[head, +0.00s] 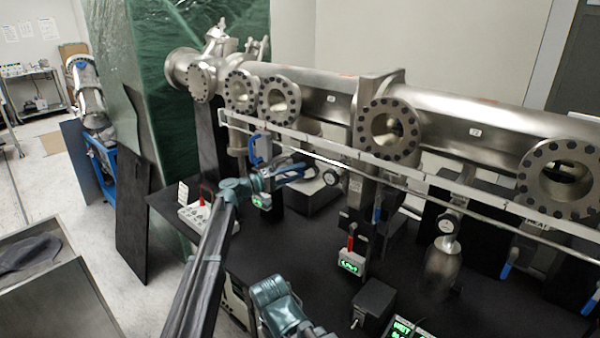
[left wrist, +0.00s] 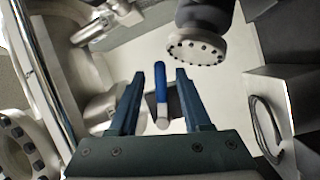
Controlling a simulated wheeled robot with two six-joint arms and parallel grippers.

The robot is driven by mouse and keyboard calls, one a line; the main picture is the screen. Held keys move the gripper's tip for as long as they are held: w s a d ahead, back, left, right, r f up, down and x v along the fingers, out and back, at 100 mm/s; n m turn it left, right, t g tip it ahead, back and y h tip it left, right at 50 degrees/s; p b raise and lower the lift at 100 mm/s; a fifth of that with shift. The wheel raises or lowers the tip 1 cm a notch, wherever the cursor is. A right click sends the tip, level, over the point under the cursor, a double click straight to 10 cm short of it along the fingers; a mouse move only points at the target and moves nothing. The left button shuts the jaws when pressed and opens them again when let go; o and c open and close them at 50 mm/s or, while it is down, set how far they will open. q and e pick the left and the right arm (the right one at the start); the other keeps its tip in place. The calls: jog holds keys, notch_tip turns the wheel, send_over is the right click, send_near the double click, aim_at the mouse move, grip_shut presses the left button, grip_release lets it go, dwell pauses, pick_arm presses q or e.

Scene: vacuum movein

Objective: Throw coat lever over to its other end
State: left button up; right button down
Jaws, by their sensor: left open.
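My left gripper (head: 303,170) is open at the far side of the black bench, below the steel pipe. In the left wrist view its two fingers (left wrist: 160,74) stand apart on either side of a blue-sleeved lever (left wrist: 161,88) with a pale rounded end. The lever appears between the fingers, with a gap on each side; I cannot tell how deep it sits. I cannot read a coat label on it. In the head view this lever is not clearly seen near the gripper. My right gripper is not in view.
The steel pipe (head: 450,118) with bolted flanges runs across the back, with a rail (head: 430,180) before it. Other levers stand nearby: a red one (head: 350,243), a blue one (head: 377,214) and another blue one (head: 506,271). A dark box (head: 375,300) sits at the front.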

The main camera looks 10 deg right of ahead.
pick_arm(q)
jog(key=v, duration=1.2)
jog(key=shift+a+b, duration=0.25)
jog(key=shift+b, duration=0.15)
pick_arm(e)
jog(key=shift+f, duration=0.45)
pick_arm(q)
jog(key=shift+s, duration=0.1)
